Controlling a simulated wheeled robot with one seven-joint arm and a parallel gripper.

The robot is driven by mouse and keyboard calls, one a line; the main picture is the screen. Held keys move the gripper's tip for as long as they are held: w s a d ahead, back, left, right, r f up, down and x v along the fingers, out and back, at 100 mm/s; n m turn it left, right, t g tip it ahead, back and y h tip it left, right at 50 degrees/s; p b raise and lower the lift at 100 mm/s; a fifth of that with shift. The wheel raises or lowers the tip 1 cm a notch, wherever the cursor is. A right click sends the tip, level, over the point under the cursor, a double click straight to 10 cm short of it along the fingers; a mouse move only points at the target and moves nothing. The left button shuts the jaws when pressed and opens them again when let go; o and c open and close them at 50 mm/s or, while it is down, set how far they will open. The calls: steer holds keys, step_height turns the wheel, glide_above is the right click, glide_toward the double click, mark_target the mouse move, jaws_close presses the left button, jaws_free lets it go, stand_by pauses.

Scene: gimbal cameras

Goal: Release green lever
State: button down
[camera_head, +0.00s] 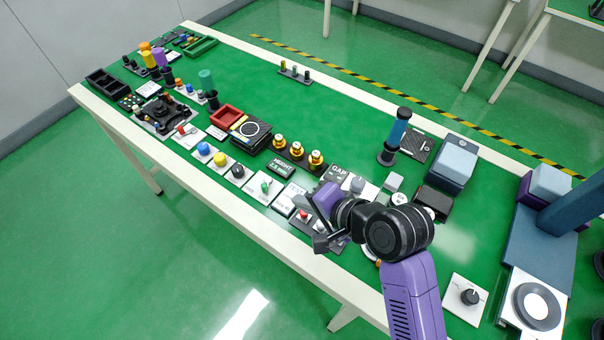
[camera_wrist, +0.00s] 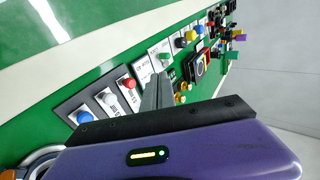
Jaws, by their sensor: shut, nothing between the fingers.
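The green lever (camera_head: 265,187) stands on a small white plate in the row of controls along the table's near edge. In the wrist view a green-topped control (camera_wrist: 164,57), apparently the same lever, shows just beyond the fingers. My gripper (camera_head: 320,238) is to the right of the lever in the head view, over a dark panel, and apart from the lever. In the wrist view the dark fingers (camera_wrist: 156,92) are together with nothing between them. The exact tilt of the lever is too small to tell.
Below my gripper is a dark panel with red, white and blue controls (camera_wrist: 108,100). Blue, yellow and black knobs (camera_head: 220,159) stand left of the lever. Brass-coloured pieces (camera_head: 297,149) stand behind it. The table (camera_head: 345,110) is clear towards the back middle.

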steer(key=shift+s+d+f+g, duration=0.2)
steer(key=shift+s+d+g, duration=0.15)
steer(key=shift+d, duration=0.25)
steer(key=shift+w+a+f, duration=0.1)
glide_toward(267, 190)
step_height(267, 190, down, 4)
steer(key=shift+a+r, duration=0.15)
steer(key=shift+a, duration=0.05)
steer(key=shift+w+a, duration=0.85)
steer(key=shift+w, duration=0.05)
steer(key=shift+w+a+p, duration=0.3)
steer(key=shift+w+a, duration=0.25)
steer(key=shift+w, duration=0.05)
